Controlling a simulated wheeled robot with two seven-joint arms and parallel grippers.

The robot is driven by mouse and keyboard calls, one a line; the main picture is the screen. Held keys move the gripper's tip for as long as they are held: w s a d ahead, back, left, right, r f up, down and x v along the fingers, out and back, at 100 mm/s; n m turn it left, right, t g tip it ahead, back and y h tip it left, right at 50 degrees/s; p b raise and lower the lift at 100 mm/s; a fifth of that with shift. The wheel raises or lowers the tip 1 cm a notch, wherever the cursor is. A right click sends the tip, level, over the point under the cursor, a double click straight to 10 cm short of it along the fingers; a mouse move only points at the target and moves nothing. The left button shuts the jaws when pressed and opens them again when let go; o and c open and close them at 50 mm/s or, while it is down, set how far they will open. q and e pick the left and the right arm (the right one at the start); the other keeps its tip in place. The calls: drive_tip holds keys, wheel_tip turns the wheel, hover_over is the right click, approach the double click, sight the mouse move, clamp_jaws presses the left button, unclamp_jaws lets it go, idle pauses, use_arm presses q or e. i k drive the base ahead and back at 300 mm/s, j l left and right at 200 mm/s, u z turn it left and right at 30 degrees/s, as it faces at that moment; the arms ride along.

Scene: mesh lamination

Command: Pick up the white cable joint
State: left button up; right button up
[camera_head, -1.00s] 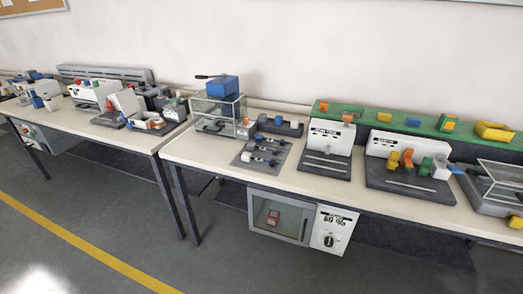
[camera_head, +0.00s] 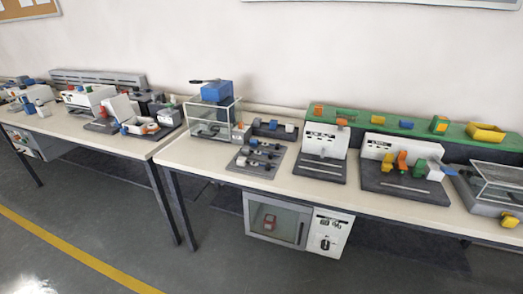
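Neither of my grippers is in view. I cannot tell for certain which piece is the white cable joint. A small white piece (camera_head: 435,173) stands at the right end of a row of orange and green pieces on a dark base on the right table. Another small white piece (camera_head: 289,128) sits at the right end of a dark holder (camera_head: 266,130) behind the grey plate. A white block with an orange-red part (camera_head: 238,134) stands beside the clear box.
The right table (camera_head: 200,157) carries a clear box (camera_head: 208,118), a grey plate (camera_head: 243,170), two white-backed stations and a green shelf (camera_head: 372,125). A cabinet (camera_head: 277,220) hangs below. The left table (camera_head: 60,122) is crowded. The floor in front is clear, with a yellow line (camera_head: 70,252).

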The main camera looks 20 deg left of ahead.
sight(242, 161)
drive_tip(key=i+j, duration=0.1)
drive_tip(key=j, duration=0.35)
drive_tip(key=i+j, duration=0.15)
drive_tip(key=j, duration=0.25)
drive_tip(key=i+j, duration=0.1)
drive_tip(key=j, duration=0.35)
